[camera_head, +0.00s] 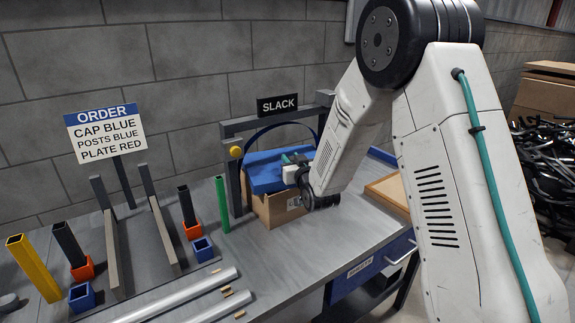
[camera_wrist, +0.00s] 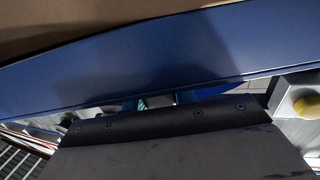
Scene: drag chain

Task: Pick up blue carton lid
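A brown cardboard carton (camera_head: 272,210) stands on the workbench under the grey frame with the SLACK sign. The blue carton lid (camera_head: 264,176) is at the carton's top. My gripper (camera_head: 292,168) is at the lid's right side, close to or touching it; the arm comes down from the upper right. In the wrist view the lid (camera_wrist: 150,75) fills a broad band just ahead of my gripper's dark body (camera_wrist: 165,128). The fingertips are not clearly seen, so I cannot tell whether they are open or shut on the lid. Cardboard shows above the lid there.
A green post (camera_head: 221,204) and dark posts in orange bases stand to the left. Silver rails lie in front.

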